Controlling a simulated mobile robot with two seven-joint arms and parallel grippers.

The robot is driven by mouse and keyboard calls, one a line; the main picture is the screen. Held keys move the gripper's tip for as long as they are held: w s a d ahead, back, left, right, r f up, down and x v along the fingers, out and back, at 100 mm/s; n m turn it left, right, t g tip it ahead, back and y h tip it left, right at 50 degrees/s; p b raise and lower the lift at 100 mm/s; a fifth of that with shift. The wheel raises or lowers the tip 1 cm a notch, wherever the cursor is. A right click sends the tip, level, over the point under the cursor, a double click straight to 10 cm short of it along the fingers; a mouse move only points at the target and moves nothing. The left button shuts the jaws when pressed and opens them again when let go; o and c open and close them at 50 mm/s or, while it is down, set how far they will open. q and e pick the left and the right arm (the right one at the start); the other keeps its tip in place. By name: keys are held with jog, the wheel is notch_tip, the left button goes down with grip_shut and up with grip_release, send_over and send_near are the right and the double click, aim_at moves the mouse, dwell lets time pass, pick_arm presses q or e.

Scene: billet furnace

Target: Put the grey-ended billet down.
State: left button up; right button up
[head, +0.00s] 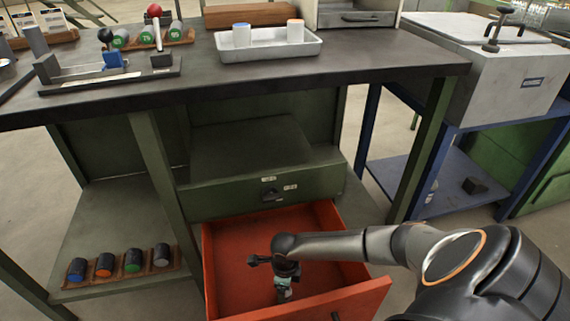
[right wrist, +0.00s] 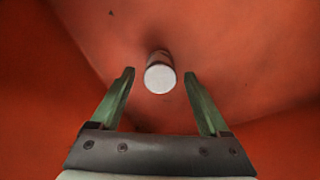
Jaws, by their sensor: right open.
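A billet with a pale grey end (right wrist: 159,76) shows in the right wrist view, on the red-orange floor of the open drawer (head: 235,285). My right gripper (head: 284,290) reaches down into this drawer in the head view. Its two green fingers are spread apart, with the billet beyond and between their tips; clear gaps show on both sides. In the head view the gripper and arm hide the billet, or it is too small to make out. My left gripper is not in view.
A lower shelf rack (head: 120,270) holds several dark billets with coloured ends. On the bench (head: 350,65), a white tray (head: 268,52) holds two pale cylinders, left of which stand a fixture (head: 110,75) and a wooden rack (head: 150,40). Drawer walls surround my right gripper.

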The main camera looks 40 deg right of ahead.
pick_arm(q)
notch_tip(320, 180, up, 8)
jog(key=p, duration=0.6)
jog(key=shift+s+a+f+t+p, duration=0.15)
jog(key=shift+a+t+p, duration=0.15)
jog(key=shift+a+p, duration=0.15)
pick_arm(e)
notch_tip(320, 180, up, 13)
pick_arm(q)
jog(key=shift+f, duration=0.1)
pick_arm(e)
jog(key=shift+r, duration=0.1)
